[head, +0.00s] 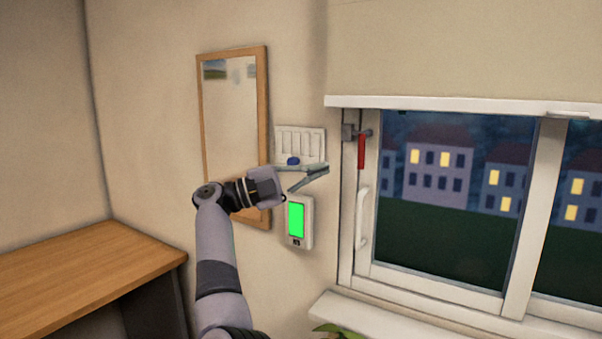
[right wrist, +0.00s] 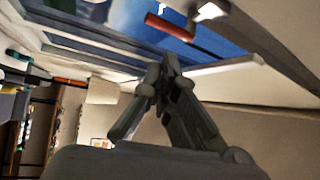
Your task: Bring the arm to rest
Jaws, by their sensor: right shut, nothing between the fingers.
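My right gripper (head: 325,170) is raised in front of the wall, its fingers meeting in a point toward the right. It is shut and empty. In the right wrist view its grey fingers (right wrist: 165,66) also come together at the tips with nothing between them. My right arm (head: 218,255) rises from the bottom of the head view and bends right at the wrist. My left gripper is not in view.
A device with a green screen (head: 296,221) is on the wall below the gripper. A white slotted holder (head: 313,138) is behind it. A red handle (head: 361,152) hangs by the window frame (head: 347,230). A framed board (head: 262,85) and a wooden desk (head: 85,268) are left.

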